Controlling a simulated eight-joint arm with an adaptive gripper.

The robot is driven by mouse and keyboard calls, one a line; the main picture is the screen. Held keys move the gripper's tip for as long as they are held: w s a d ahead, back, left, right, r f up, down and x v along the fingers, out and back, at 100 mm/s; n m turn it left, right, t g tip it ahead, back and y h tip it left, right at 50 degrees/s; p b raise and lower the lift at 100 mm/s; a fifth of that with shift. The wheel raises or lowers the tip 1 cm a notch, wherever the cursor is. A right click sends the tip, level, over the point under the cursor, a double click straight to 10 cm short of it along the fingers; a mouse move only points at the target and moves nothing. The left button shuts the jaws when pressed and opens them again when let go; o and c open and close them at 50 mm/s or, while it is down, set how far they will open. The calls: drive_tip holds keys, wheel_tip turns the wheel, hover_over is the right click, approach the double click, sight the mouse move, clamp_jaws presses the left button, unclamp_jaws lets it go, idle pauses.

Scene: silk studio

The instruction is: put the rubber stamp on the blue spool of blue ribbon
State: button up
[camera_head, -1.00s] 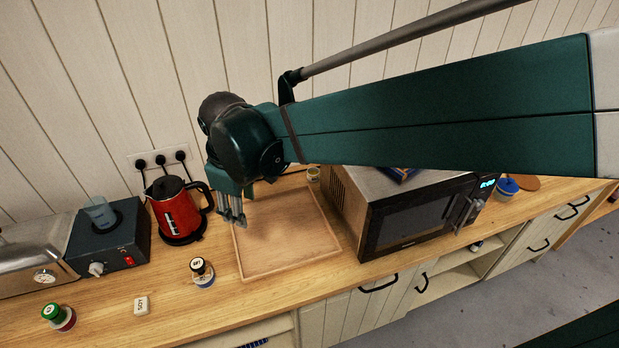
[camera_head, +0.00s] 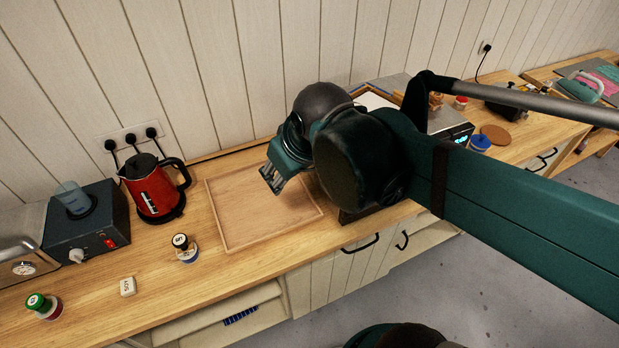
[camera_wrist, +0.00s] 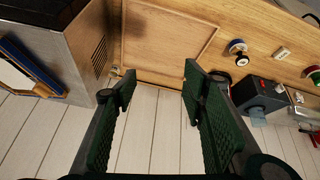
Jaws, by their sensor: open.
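My gripper (camera_head: 270,182) is open and empty above the wooden tray (camera_head: 265,246), with its fingers pointing down and left. In the wrist view the open fingers (camera_wrist: 160,84) have nothing between them. A blue spool-like item (camera_head: 480,142) stands on the counter at the right, beyond the microwave and far from my gripper. A black-topped piece with a white label (camera_head: 180,241) is at a blue-and-white round item (camera_head: 188,256) left of the tray.
My arm hides most of the microwave. A red kettle (camera_head: 151,190) and a dark hotplate box with a beaker (camera_head: 88,222) stand left of the tray. A white block (camera_head: 128,286) and a green-topped item (camera_head: 36,302) lie nearer the front. A cork disc (camera_head: 495,134) is at the right.

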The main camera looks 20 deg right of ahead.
drive_tip(key=s+d+m, duration=0.1)
drive_tip(key=s+d+m+t, duration=0.1)
drive_tip(key=s+d+m, duration=0.1)
drive_tip(key=d, duration=0.1)
drive_tip(key=shift+s+f, duration=0.25)
drive_tip(key=shift+s, duration=0.15)
